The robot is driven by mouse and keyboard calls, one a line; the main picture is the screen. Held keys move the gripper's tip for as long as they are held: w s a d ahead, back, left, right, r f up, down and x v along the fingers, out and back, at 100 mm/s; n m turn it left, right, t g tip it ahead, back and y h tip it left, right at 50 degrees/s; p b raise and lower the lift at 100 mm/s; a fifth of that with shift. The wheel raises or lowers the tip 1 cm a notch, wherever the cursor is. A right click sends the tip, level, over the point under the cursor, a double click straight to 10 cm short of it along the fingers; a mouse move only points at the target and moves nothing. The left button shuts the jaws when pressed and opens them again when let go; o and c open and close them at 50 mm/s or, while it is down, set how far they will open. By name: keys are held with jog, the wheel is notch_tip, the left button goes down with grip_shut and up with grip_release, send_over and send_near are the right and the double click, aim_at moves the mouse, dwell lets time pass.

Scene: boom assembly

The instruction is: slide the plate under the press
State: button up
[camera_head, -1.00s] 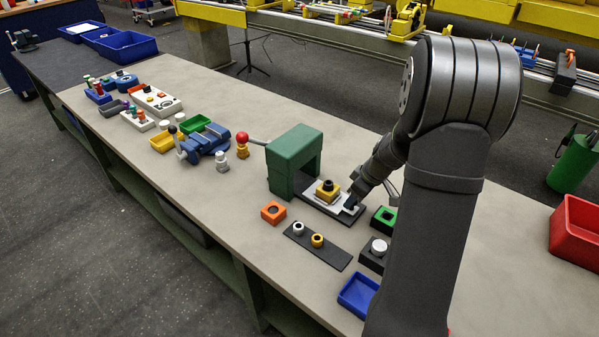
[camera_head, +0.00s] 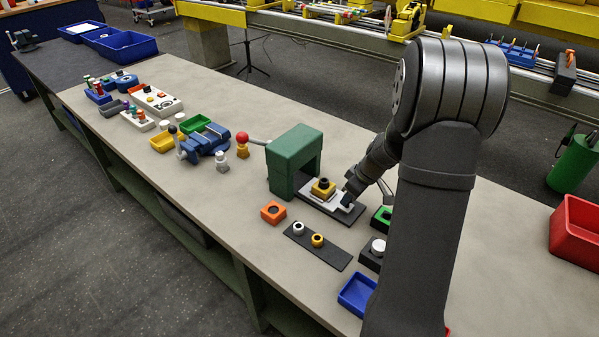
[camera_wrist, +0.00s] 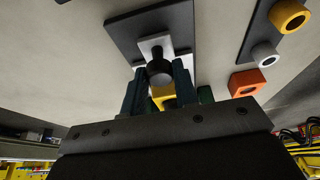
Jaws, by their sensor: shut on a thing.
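The white plate (camera_head: 333,203) lies on a dark track (camera_head: 346,216) and carries a yellow block (camera_head: 322,193) with a black ring-like top. The green press (camera_head: 294,149), with a red-ball lever (camera_head: 242,138), stands just left of it; the plate's left end reaches its opening. My gripper (camera_head: 347,200) is at the plate's right end. In the wrist view my gripper (camera_wrist: 159,90) is shut with a black knob (camera_wrist: 160,72) on the white plate (camera_wrist: 153,44) between its fingers. The yellow block (camera_wrist: 163,95) is partly hidden behind the gripper.
An orange block (camera_head: 273,212) and a dark strip (camera_head: 333,257) with a white and a yellow ring lie in front. A green-topped block (camera_head: 382,216), a dark block with a white disc (camera_head: 378,247) and a blue tray (camera_head: 357,293) stand near my arm.

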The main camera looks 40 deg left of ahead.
aim_at(318, 182)
jog(key=shift+a+r, duration=0.1)
jog(key=shift+a, duration=5.7)
jog(key=o, duration=0.9)
jog(key=shift+r, duration=3.95)
jog(key=shift+f, duration=0.15)
